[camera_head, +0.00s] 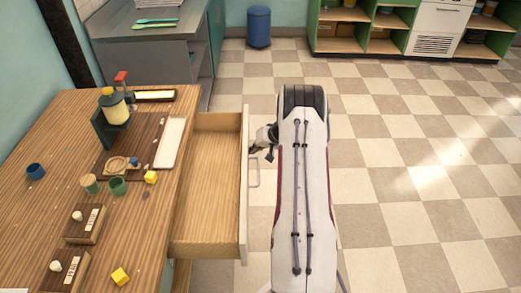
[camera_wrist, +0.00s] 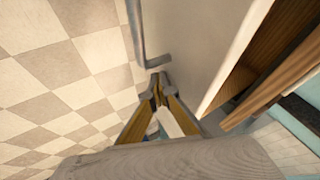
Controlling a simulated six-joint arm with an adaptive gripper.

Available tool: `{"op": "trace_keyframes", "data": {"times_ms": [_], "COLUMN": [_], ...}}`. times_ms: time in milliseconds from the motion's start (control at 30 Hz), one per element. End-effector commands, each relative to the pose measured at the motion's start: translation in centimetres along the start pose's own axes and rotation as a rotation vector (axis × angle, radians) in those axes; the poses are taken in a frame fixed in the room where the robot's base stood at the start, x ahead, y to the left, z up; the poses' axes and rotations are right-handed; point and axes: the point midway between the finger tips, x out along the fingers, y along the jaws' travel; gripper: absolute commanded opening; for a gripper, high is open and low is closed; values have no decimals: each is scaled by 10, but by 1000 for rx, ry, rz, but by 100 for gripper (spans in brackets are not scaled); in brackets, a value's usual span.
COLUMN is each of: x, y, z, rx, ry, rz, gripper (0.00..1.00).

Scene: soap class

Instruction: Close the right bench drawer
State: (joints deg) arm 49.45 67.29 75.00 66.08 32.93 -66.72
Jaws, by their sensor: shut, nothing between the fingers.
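The bench drawer (camera_head: 208,190) is pulled far out from the right side of the wooden bench and looks empty. Its pale front panel (camera_head: 244,190) carries a metal bar handle (camera_head: 254,172) on the outer face. My gripper (camera_head: 268,150) is outside the drawer, by the front panel near the handle's far end. In the wrist view my gripper (camera_wrist: 158,82) has its fingertips together, with nothing between them, close to the front panel (camera_wrist: 195,55) and one end of the handle (camera_wrist: 155,62). I cannot tell whether the fingertips touch the panel.
The bench top (camera_head: 150,225) holds a yellow-topped dispenser (camera_head: 113,105), a white tray (camera_head: 170,143), cups, yellow cubes and boxes. A grey counter (camera_head: 150,50) stands behind it. A blue bin (camera_head: 259,27) stands at the far wall. The checkered floor to the right is clear.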

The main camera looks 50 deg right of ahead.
Motion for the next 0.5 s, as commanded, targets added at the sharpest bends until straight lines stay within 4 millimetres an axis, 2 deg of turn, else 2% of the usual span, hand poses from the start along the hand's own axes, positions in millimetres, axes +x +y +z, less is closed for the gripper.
{"op": "trace_keyframes", "data": {"times_ms": [500], "x": [63], "y": [-119], "z": [1], "rx": [-6], "ry": [-3], "rz": [-4], "gripper": [0]}}
